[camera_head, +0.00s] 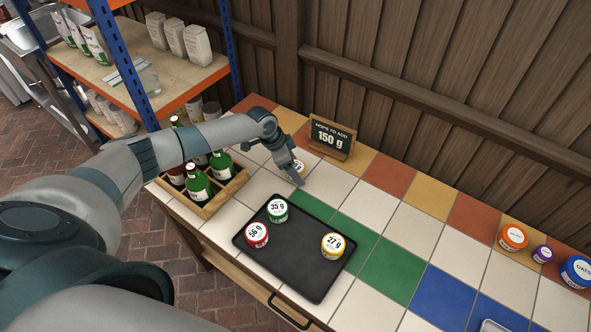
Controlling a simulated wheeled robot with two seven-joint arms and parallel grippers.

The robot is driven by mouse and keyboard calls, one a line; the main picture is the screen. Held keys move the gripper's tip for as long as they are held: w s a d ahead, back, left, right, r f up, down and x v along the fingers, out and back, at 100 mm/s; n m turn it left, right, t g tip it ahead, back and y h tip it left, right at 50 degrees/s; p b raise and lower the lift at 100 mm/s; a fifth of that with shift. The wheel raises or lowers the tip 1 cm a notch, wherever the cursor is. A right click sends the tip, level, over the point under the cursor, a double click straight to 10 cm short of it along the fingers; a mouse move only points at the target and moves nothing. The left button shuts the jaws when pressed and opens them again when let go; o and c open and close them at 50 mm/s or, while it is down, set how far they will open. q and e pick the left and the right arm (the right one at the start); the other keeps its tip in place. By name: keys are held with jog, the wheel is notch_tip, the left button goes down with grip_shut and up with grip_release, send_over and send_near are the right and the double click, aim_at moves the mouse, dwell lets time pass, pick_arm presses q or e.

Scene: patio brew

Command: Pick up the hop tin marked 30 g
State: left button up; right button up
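My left gripper (297,178) reaches down over the tiled counter, just behind the black tray. A small tin with a white lid and yellow-orange edge (301,167) shows right behind the fingers. The gripper hides much of it and its marking cannot be read. I cannot tell whether the fingers are around it or touching it. No readable 30 g marking shows. The black tray (292,275) holds a green tin marked 35 g (277,210), a red tin marked 56 g (256,235) and a yellow tin marked 27 g (333,244). My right gripper is out of view.
A sign reading "HOPS TO ADD 150 g" (332,137) stands behind the gripper. A wooden crate of bottles (207,208) is left of the tray. An orange tin (513,237), a purple tin (542,254) and a blue tin (577,271) stand far right. The middle tiles are clear.

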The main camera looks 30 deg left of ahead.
aim_at(299, 165)
pick_arm(q)
jog(key=shift+c, duration=0.4)
jog(key=c, duration=1.1)
jog(key=shift+r, duration=0.15)
jog(key=shift+r+b, duration=0.4)
jog(key=shift+r, duration=0.15)
notch_tip(299, 165, up, 2)
jog(key=shift+r+b, duration=0.2)
jog(key=shift+b, duration=0.4)
jog(key=s+d+r+b, duration=0.1)
jog(key=d+r, duration=0.1)
jog(key=d, duration=0.1)
jog(key=s+d+r+b, duration=0.1)
jog(key=s+d+r, duration=0.1)
jog(key=d+r, duration=0.1)
jog(key=s+d+r+b, duration=0.1)
jog(key=d+r, duration=0.1)
jog(key=d, duration=0.2)
jog(key=shift+s+d+r, duration=0.15)
jog(key=shift+s+d, duration=0.2)
